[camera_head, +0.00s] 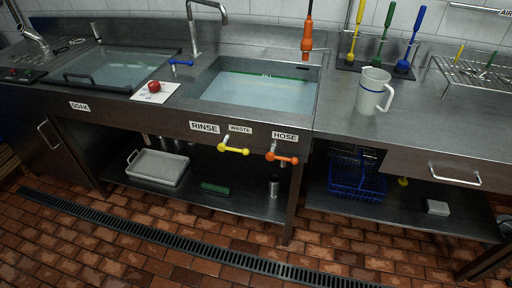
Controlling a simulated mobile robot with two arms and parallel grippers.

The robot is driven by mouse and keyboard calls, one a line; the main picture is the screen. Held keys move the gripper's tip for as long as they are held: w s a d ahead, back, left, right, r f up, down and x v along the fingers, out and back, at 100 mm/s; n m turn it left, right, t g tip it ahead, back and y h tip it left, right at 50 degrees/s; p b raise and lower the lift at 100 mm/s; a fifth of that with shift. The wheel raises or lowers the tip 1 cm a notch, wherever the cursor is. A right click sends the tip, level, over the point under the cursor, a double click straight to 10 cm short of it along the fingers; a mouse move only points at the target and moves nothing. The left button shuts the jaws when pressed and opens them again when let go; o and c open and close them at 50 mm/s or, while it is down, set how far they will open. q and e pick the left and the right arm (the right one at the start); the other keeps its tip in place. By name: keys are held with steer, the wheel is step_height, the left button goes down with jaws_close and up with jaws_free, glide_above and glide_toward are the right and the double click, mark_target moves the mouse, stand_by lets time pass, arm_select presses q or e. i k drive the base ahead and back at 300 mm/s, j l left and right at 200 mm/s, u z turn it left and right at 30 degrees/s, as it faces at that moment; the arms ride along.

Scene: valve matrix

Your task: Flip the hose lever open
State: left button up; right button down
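The hose lever (283,157) is orange and sits on the counter front below the white HOSE label (285,137). It points to the right, roughly level, with a round knob at its end. A yellow lever (234,149) is to its left below the WASTE label (240,129). An orange hose handle (307,37) hangs above the right end of the rinse sink. Neither of my grippers shows in the head view.
A blue lever (181,64) is by the faucet behind the rinse sink (262,88). A white pitcher (371,91) and upright brushes (383,36) stand on the right counter. The lower shelf holds a tray (158,167) and blue basket (357,178). The brick floor (130,235) in front is clear.

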mark_target(270, 156)
steer(key=i+j, duration=0.1)
steer(key=j, duration=0.25)
steer(key=i+j, duration=0.1)
steer(key=j, duration=0.25)
steer(key=i+j+z, duration=0.1)
steer(key=j, duration=0.25)
steer(key=i+j, duration=0.1)
steer(key=j, duration=0.3)
